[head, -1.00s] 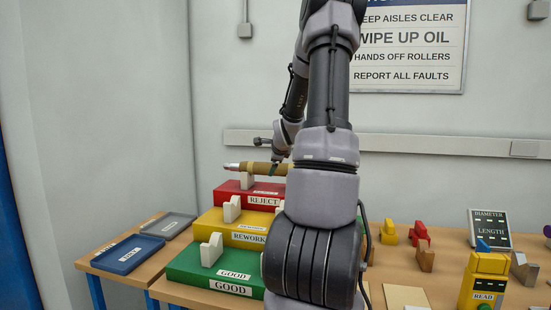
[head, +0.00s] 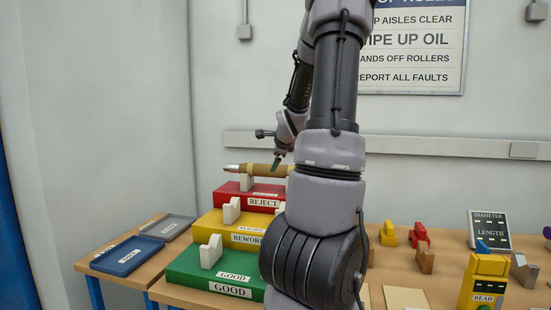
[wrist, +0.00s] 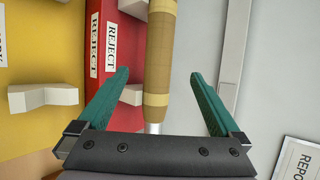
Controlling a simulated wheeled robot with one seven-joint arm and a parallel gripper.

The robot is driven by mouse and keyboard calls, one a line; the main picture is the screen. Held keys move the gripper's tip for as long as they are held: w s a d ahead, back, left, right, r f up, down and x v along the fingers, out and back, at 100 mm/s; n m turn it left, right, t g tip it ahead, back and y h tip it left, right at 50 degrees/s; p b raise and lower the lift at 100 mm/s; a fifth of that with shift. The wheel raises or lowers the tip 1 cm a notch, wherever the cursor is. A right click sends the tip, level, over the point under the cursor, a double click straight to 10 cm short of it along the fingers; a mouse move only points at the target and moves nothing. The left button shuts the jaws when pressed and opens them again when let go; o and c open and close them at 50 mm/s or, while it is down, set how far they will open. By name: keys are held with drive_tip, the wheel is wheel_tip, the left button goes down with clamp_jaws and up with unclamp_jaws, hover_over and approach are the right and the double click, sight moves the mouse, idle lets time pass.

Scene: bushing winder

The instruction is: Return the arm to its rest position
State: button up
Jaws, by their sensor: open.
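My gripper (wrist: 162,100) is open in the wrist view, with its two green fingers spread wide on either side of a tan bushing (wrist: 161,50). The fingers do not appear to touch it. In the head view the bushing (head: 258,170) lies across a white cradle (head: 246,182) on the red REJECT block (head: 229,197), and its pale metal tip points left. My gripper (head: 275,165) is just above the bushing's right part, mostly small and partly hidden there. My arm covers the bushing's right end.
Yellow REWORK (head: 213,222) and green GOOD (head: 187,262) blocks step down in front, with empty cradles. Blue (head: 128,255) and grey (head: 170,226) trays lie at left. A yellow READ device (head: 484,280) and small coloured blocks stand at right. A wall rail (head: 420,146) runs behind.

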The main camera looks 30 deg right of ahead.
drive_tip(key=s+a+r+n+g, duration=0.1)
drive_tip(key=s+a+r+n, duration=0.3)
drive_tip(key=a, duration=0.4)
drive_tip(key=s+a+r+n+g, duration=0.1)
drive_tip(key=s+a+n, duration=0.3)
drive_tip(key=a+n, duration=0.3)
drive_tip(key=s+a+r+n+y, duration=0.2)
drive_tip(key=s+a+n, duration=0.3)
drive_tip(key=s+a, duration=0.3)
drive_tip(key=s+a+r+n+g+y, duration=0.1)
drive_tip(key=s+a+r+n+y, duration=0.1)
drive_tip(key=s+a+n, duration=0.3)
drive_tip(key=s+a+y, duration=0.1)
drive_tip(key=s+a, duration=0.2)
drive_tip(key=s, duration=0.2)
drive_tip(key=shift+r+y, duration=0.2)
drive_tip(key=shift+y, duration=0.1)
